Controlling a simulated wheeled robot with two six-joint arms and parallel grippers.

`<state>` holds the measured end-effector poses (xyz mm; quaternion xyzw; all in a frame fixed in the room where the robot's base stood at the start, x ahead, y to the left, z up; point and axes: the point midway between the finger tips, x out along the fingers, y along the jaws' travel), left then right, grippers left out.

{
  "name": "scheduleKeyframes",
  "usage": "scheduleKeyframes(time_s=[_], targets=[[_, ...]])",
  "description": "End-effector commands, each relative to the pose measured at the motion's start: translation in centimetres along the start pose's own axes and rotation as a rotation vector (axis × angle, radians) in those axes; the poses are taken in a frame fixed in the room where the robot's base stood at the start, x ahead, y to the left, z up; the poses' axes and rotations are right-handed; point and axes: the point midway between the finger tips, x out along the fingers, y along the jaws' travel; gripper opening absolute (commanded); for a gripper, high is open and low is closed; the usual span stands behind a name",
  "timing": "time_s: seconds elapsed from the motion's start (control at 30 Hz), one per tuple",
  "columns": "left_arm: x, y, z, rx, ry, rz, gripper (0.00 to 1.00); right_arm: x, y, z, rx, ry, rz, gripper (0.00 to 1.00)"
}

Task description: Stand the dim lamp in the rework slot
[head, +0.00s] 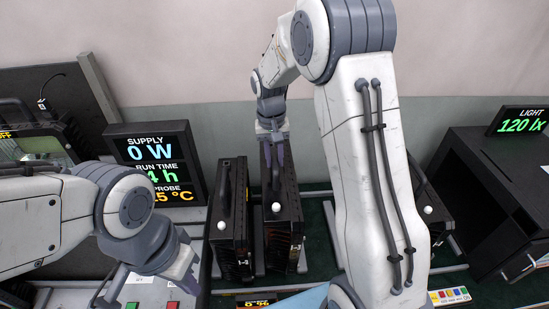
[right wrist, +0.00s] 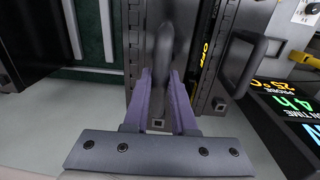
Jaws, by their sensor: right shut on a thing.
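In the head view my right gripper (head: 273,155) is shut on the upright handle of a black floodlight housing (head: 285,225). The right wrist view shows its purple fingers (right wrist: 162,95) on both sides of the dark handle (right wrist: 165,45). This housing stands upright beside a second black housing (head: 230,215), with a narrow gap between them. A third black housing (head: 440,215) stands further right, partly behind my right arm. No lamp face shows, so I cannot tell which is dim. My left gripper (head: 182,272) is low at the left, apart from the housings; its fingertips are unclear.
A display (head: 156,160) reading supply 0 W stands left of the housings. A dark cabinet (head: 500,190) with a 120 lx display (head: 520,121) stands right. Pale rails (head: 331,235) divide the dark green surface. A label (head: 257,303) shows a partly cut percentage at the front.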

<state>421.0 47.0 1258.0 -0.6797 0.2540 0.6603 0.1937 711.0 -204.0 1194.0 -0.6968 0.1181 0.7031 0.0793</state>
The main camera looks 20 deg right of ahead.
Motion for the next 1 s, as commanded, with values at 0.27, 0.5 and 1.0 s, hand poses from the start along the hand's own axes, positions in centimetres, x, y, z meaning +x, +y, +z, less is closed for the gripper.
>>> scheduleKeyframes(time_s=[0.27,0.5,1.0], targets=[[-0.1,0.01,0.0,0.0,0.0,0.0,0.0,-0.41,0.11,-0.23,0.0,0.01,-0.002,0.0],[-0.15,0.01,-0.01,0.0,0.0,0.0,0.0,-0.35,0.52,-0.21,0.001,0.01,-0.002,0.0],[-0.16,0.01,-0.01,0.0,0.0,0.0,0.0,-0.31,0.69,-0.2,0.0,0.01,-0.002,0.0]])
